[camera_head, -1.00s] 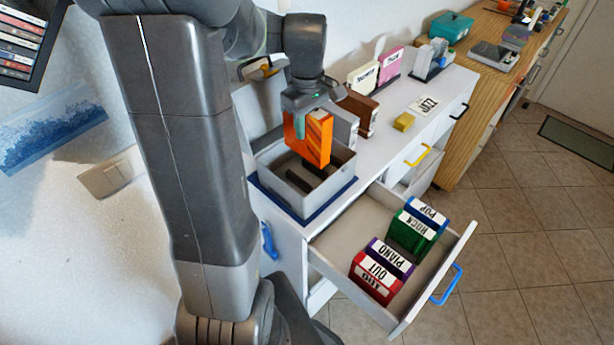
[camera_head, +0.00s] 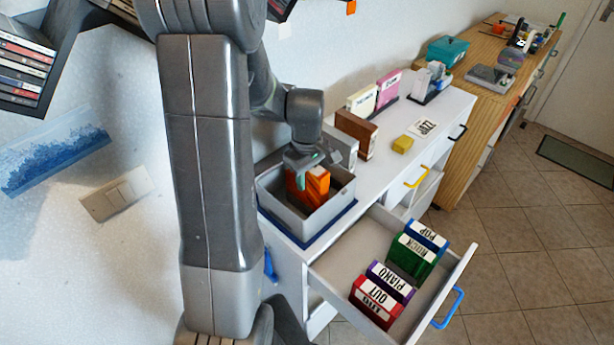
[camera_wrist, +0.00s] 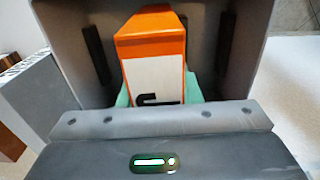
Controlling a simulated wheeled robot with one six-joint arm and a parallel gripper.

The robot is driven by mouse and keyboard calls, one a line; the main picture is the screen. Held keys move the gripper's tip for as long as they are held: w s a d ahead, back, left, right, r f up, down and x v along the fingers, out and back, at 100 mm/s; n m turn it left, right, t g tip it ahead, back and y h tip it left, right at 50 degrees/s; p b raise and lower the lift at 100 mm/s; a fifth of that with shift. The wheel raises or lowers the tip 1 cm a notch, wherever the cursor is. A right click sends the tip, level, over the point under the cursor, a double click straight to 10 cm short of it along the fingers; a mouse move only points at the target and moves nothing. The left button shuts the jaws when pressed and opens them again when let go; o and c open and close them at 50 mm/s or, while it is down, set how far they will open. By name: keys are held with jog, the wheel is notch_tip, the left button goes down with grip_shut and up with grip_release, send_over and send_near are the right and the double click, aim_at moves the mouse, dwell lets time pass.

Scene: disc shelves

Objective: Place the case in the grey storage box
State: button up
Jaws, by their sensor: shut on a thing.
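The orange case (camera_head: 312,188) is upright and partly down inside the grey storage box (camera_head: 337,205). My gripper (camera_head: 302,160) is above the box and shut on the case's upper part. In the wrist view the case (camera_wrist: 152,55) shows its orange edge and a white label between the box's grey walls (camera_wrist: 248,35). The fingers show as green pads (camera_wrist: 124,97) beside the case. The case's lower end is hidden, so I cannot tell whether it touches the box floor.
An open drawer (camera_head: 350,240) in front holds several labelled cases, including a red one (camera_head: 374,300) and a green one (camera_head: 412,252). A brown case (camera_head: 356,133) and a yellow block (camera_head: 403,144) stand right of the box. A blue-handled drawer front (camera_head: 440,295) juts out.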

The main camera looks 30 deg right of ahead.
jog(key=shift+f, duration=0.2)
jog(key=o, duration=1.1)
jog(key=shift+r, duration=0.1)
jog(key=shift+r, duration=0.1)
notch_tip(320, 180, up, 12)
jog(key=shift+r+b, duration=0.1)
jog(key=shift+b, duration=0.25)
